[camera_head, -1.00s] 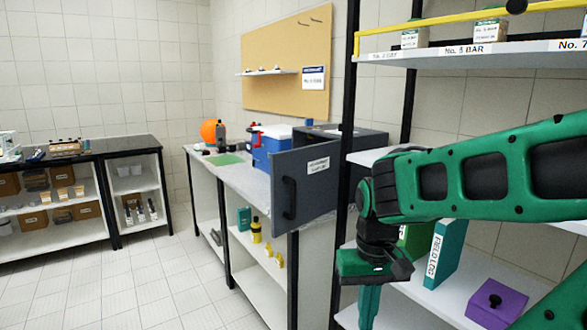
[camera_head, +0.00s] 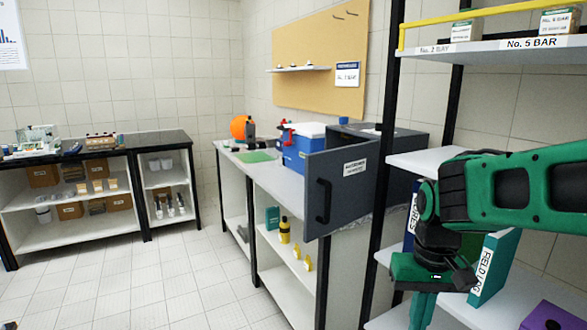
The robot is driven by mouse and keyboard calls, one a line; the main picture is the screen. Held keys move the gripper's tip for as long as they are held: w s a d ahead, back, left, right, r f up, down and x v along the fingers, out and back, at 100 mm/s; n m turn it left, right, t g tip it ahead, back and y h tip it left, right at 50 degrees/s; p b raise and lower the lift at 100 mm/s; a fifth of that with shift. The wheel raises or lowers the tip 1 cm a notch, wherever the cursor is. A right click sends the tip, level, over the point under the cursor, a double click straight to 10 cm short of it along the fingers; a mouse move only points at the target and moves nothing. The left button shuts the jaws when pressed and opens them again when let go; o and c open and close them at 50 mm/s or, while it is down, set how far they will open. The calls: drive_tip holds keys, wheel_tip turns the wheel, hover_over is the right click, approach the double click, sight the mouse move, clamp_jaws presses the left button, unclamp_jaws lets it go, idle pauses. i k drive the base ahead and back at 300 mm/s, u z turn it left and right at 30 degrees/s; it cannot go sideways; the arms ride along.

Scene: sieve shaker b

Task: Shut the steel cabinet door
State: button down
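The cabinet (camera_head: 410,146) is a dark grey box on the right end of the long bench. Its grey door (camera_head: 343,190) stands open, swung out towards me past the bench's front edge. The door has a black handle (camera_head: 323,201) near its left edge and a white label. My gripper (camera_head: 420,310) points down at the lower right, in front of the shelf rack and to the right of the door, apart from it. Its fingers are partly cut off by the picture's bottom edge and seen side-on, so their opening is unclear. The cabinet's inside is hidden behind the door.
A black rack post (camera_head: 391,110) stands between the door and my arm. The rack's shelves hold binders (camera_head: 492,266) and a purple box (camera_head: 553,318). A blue cooler (camera_head: 298,150) sits on the bench left of the cabinet.

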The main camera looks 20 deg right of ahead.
sight(340, 183)
drive_tip(key=i, duration=0.9)
drive_tip(key=u, duration=0.1)
